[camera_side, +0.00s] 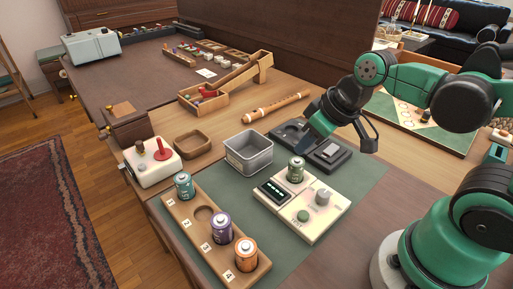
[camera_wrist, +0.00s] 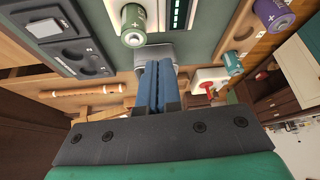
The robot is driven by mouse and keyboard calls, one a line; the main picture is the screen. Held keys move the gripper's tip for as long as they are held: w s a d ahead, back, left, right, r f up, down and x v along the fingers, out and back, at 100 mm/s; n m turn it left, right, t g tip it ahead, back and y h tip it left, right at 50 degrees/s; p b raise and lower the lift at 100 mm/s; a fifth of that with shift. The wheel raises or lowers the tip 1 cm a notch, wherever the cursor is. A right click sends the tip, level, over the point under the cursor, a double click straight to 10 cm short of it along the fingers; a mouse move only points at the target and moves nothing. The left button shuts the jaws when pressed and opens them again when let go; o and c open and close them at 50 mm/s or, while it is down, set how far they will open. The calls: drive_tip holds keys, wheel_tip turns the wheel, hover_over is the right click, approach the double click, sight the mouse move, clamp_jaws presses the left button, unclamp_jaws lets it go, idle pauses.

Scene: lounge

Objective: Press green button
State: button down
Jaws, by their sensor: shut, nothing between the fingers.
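The green button (camera_side: 303,215) is a small round cap on the front part of a cream panel (camera_side: 290,229).
A battery rack (camera_side: 205,246) with teal, purple and orange batteries and an empty socket stands left of the panel. A metal bin (camera_side: 248,151), black switch unit (camera_side: 325,157) and flute (camera_side: 275,107) lie behind. The green mat (camera_side: 345,220) is bare right of the panel.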

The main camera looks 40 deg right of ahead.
drive_tip(key=shift+w+d+r+m+t+h, duration=0.15)
drive_tip(key=shift+w+r+m+t+h, duration=0.15)
drive_tip(key=shift+r+m+t, duration=0.15)
drive_tip(key=shift+w+d+r+m+t+h, duration=0.1)
drive_tip(key=shift+w+r+m+t+h, duration=0.2)
drive_tip(key=shift+r+t, duration=0.2)
wheel_tip(320, 180, up, 3)
drive_tip(key=g, duration=0.7)
hover_over(303, 214)
drive_tip(key=shift+f, duration=6.95)
